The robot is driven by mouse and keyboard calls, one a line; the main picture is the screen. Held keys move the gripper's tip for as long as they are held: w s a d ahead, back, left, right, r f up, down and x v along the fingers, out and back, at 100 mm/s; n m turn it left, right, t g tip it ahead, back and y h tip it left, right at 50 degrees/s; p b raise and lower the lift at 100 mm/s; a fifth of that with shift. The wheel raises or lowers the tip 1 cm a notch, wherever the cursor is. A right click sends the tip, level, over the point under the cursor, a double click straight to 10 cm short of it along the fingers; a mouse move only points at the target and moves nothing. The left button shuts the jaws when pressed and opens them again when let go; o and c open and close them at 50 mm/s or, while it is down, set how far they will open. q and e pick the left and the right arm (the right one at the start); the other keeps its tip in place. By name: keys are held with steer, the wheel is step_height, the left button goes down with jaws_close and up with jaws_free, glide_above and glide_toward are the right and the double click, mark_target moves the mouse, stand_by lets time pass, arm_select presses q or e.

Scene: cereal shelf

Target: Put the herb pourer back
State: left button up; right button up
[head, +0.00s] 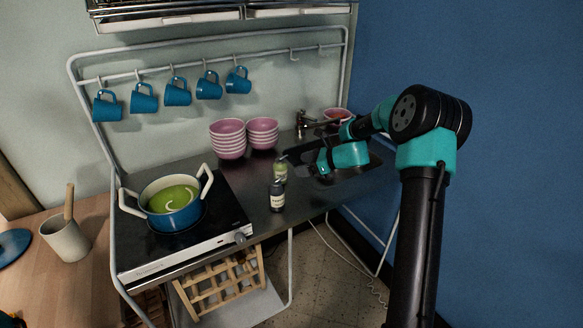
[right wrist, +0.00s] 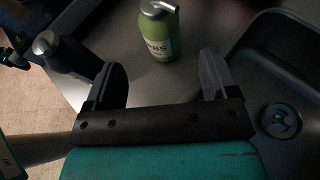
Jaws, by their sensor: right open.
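The herb pourer is a green bottle (head: 280,173) with a grey spout, standing upright on the dark metal counter between the bowls and a dark bottle. In the right wrist view the green bottle (right wrist: 159,35) shows part of a label, just beyond and between my fingertips. My right gripper (right wrist: 164,72) is open and empty, with a finger on either side of the line to the bottle. In the head view my right gripper (head: 290,156) reaches in from the right, close to the bottle. My left gripper is not in view.
The dark bottle (head: 277,196) with a pale label stands close in front; it also shows in the right wrist view (right wrist: 62,58). Pink bowls (head: 228,140) are stacked behind. A blue pot (head: 174,208) of green soup sits on the hob. The sink (right wrist: 268,75) lies right.

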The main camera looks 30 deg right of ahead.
steer(key=v, duration=0.2)
steer(key=shift+s+d+r, duration=0.1)
steer(key=shift+s+d, duration=0.1)
steer(key=shift+s, duration=0.1)
